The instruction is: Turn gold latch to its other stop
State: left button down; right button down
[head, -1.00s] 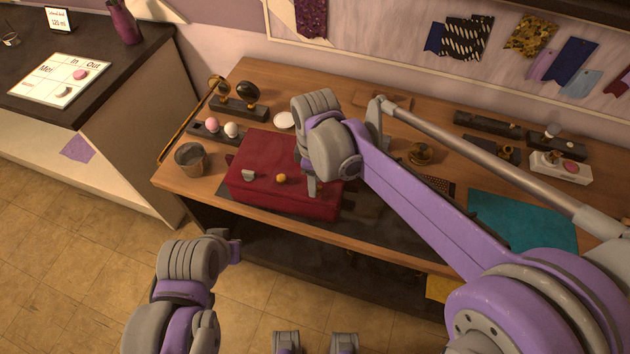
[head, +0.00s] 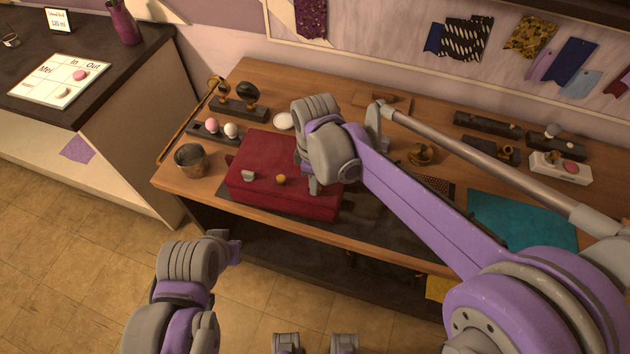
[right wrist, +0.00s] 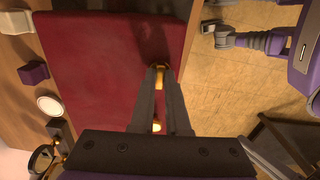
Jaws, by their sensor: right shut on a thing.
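A dark red box (head: 265,155) lies on the wooden workbench. In the head view a small gold knob (head: 281,179) and a pale grey one (head: 248,176) show near its front edge. My right gripper (head: 313,190) points down at the box's right part. In the right wrist view its fingers (right wrist: 160,72) are closed around a gold piece, the gold latch (right wrist: 161,80), over the red box (right wrist: 100,60). Another bright gold spot (right wrist: 156,126) shows between the fingers. The fingers partly hide the latch. My left gripper (head: 236,246) hangs before the bench, away from the box; its jaws are unclear.
A metal cup (head: 190,160) stands left of the box. A holder with a pink and a white ball (head: 231,130) and a white disc (head: 284,121) are behind it. A teal mat (head: 525,222) lies at the right. Floor in front of the bench is clear.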

jog(key=m, duration=0.3)
jog(key=shift+m+b, duration=0.3)
jog(key=shift+m, duration=0.1)
jog(key=m, duration=0.3)
jog(key=shift+m, duration=0.3)
jog(key=m, duration=0.4)
jog(key=shift+m+b, duration=0.3)
jog(key=shift+b, duration=0.05)
jog(key=shift+m, duration=1.9)
jog(key=c, duration=0.9)
grip_release()
jog(key=shift+r, duration=0.15)
